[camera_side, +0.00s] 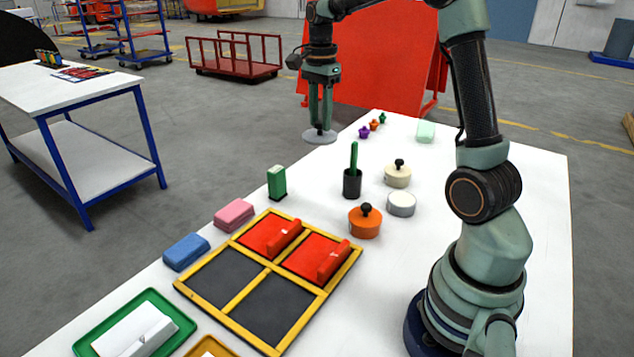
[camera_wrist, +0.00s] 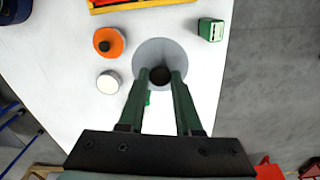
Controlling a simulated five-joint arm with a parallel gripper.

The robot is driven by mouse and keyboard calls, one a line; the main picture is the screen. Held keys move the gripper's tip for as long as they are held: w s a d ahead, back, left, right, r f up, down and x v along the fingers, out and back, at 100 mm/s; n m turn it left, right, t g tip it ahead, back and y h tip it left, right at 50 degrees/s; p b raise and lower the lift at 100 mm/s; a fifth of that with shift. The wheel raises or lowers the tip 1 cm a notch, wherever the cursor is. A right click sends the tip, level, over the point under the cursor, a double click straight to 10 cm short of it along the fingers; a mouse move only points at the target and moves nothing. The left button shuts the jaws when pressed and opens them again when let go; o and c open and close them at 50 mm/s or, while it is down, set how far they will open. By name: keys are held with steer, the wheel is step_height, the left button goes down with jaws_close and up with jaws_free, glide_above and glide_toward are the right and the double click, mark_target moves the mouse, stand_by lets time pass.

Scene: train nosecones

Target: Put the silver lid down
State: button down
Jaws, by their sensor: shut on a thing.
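The silver lid (camera_side: 319,138) is a flat grey disc with a black knob, held roughly level. My gripper (camera_side: 320,127) is shut on its knob, fingers pointing down. In the wrist view the lid (camera_wrist: 178,50) lies ahead of my fingertips (camera_wrist: 160,76), with the dark knob between them. In the side view the lid overlaps the table's far left edge; it looks raised, but its exact height is unclear. A white round pot (camera_side: 401,204) with no knob stands on the table and also shows in the wrist view (camera_wrist: 109,82).
An orange pot (camera_side: 365,223) and a cream pot (camera_side: 398,175) have black knobs. A black cup (camera_side: 352,184) holds an upright green handle. A green box (camera_side: 277,181) stands near the left edge. The yellow-framed board (camera_side: 240,287) is in front. Bare table (camera_side: 480,130) lies at the back right.

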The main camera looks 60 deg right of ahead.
steer(key=f, duration=2)
steer(key=shift+w+a, duration=0.2)
steer(key=shift+a, duration=0.05)
steer(key=shift+f, duration=0.1)
steer(key=c, duration=0.6)
jaws_free()
step_height(320, 180, up, 12)
steer(key=s+a+r+n+t, duration=0.2)
steer(key=s+a+r+n, duration=0.3)
steer(key=a+n, duration=0.4)
steer(key=s+a+r+n+t, duration=0.3)
steer(key=s+a+r+n, duration=0.2)
steer(key=s+a+n, duration=0.2)
steer(key=shift+a+r+n+t, duration=0.3)
steer(key=shift+a+n, duration=0.75)
steer(key=shift+n, duration=1.05)
